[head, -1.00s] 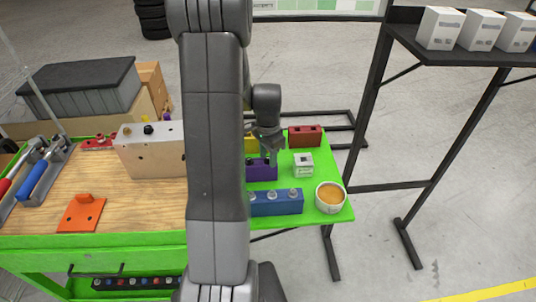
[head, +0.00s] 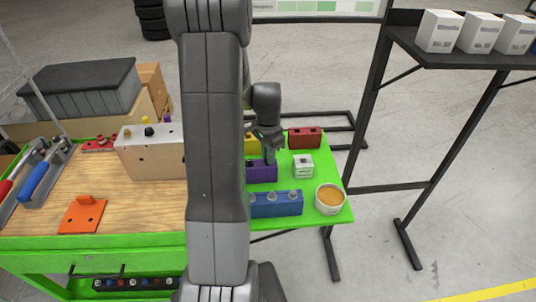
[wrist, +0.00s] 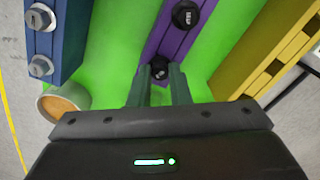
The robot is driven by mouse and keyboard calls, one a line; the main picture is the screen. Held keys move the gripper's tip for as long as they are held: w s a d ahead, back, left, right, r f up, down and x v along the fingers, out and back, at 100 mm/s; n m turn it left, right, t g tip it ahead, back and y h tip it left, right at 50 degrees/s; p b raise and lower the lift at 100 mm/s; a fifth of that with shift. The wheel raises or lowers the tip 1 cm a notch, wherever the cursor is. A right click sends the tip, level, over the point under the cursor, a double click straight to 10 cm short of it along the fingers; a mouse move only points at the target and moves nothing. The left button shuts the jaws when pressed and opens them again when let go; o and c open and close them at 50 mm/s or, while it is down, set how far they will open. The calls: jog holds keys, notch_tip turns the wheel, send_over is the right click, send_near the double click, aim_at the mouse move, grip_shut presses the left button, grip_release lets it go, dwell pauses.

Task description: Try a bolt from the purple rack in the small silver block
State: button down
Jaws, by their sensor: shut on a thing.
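The purple rack (head: 262,171) stands on the green table end, and shows in the wrist view (wrist: 170,45) with a black bolt (wrist: 185,14) in it. My gripper (wrist: 160,76) is shut on a second black bolt (wrist: 160,70) at the near end of the purple rack. In the head view my gripper (head: 270,157) points down over the rack's right end. I cannot tell whether the held bolt is still seated. The small silver block (head: 303,165), with a dark hole on top, stands right of the rack; I cannot make it out in the wrist view.
A blue rack (head: 277,205) with silver bolts is in front, a yellow rack (wrist: 245,60) and a red rack (head: 304,138) behind. A bowl with orange contents (head: 330,198) stands at the front right corner. The large metal box (head: 152,155) is left, beyond my arm.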

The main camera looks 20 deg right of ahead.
jog(key=shift+r+p, duration=1.95)
jog(key=shift+r, duration=1.25)
